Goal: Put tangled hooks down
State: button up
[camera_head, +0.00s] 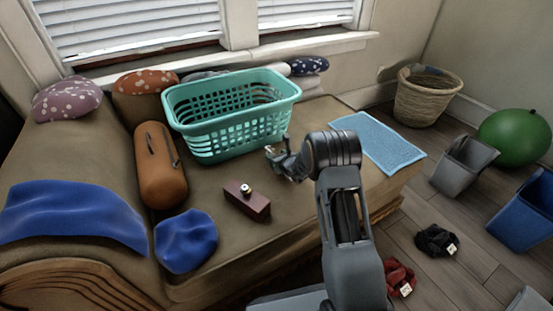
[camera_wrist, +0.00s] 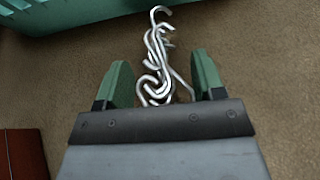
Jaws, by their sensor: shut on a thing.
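The tangled hooks (camera_wrist: 157,55) are a silvery cluster of bent metal hooks, seen between the two green fingers of my gripper (camera_wrist: 163,80) in the wrist view. My gripper is shut on them, with the upper hooks sticking out past the fingertips. In the head view my gripper (camera_head: 277,157) is over the brown couch seat, just in front of the teal basket's right end. The hooks are small and hard to make out there. I cannot tell whether they touch the seat.
The teal laundry basket (camera_head: 233,121) stands close behind my gripper. A dark red block with a knob (camera_head: 247,201) lies to the front left. A tan bolster (camera_head: 158,166) and blue cloths (camera_head: 186,241) lie farther left. A light blue towel (camera_head: 378,142) lies right. Bare seat surrounds my gripper.

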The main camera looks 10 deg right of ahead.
jog(key=shift+f, duration=0.1)
jog(key=shift+f+b, duration=0.15)
jog(key=shift+b, duration=0.15)
jog(key=o, duration=1)
jog(key=shift+c, duration=0.2)
